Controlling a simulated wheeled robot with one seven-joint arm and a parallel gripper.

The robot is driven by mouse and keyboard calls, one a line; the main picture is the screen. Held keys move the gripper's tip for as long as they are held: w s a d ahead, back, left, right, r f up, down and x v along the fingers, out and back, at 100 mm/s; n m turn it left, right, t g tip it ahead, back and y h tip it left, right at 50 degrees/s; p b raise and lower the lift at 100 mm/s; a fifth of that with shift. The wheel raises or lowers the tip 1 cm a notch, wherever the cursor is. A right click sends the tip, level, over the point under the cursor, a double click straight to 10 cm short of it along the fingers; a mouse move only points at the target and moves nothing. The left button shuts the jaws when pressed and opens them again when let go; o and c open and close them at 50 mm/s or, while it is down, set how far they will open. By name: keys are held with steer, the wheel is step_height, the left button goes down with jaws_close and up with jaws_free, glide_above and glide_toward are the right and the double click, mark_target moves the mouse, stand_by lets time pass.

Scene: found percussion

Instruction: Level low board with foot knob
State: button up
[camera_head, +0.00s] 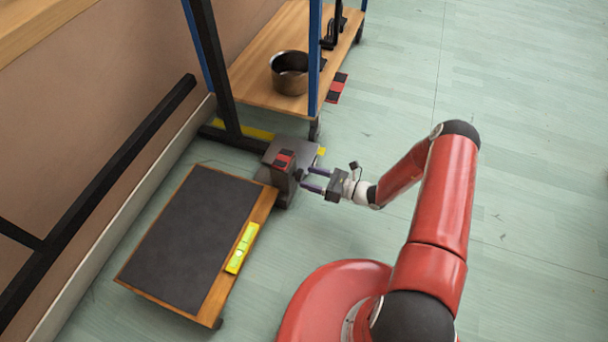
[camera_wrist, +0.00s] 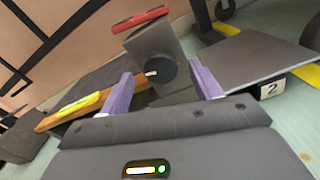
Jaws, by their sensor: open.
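The low board (camera_head: 180,230) has a dark top and wooden edges and lies low over the floor at the left. A yellow spirit level (camera_head: 242,248) lies along its right edge; it also shows in the wrist view (camera_wrist: 80,106). A dark knob (camera_wrist: 161,72) with a white mark sits on a grey block (camera_wrist: 146,42) with a red top, at the board's far right corner. My gripper (camera_head: 305,178) is open beside this block. In the wrist view its purple fingers (camera_wrist: 164,90) stand apart, left and right of the knob. I cannot tell whether they touch it.
A grey plate (camera_head: 292,150) lies behind the block, with a tag marked 2 (camera_wrist: 272,88). A wheeled wooden shelf (camera_head: 262,65) with a metal pot (camera_head: 290,73) stands at the back. Black frame bars line the left wall. Floor at the right is clear.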

mark_target(300, 175)
steer(key=shift+x, duration=1.4)
steer(key=c, duration=1)
steer(key=shift+o, duration=0.2)
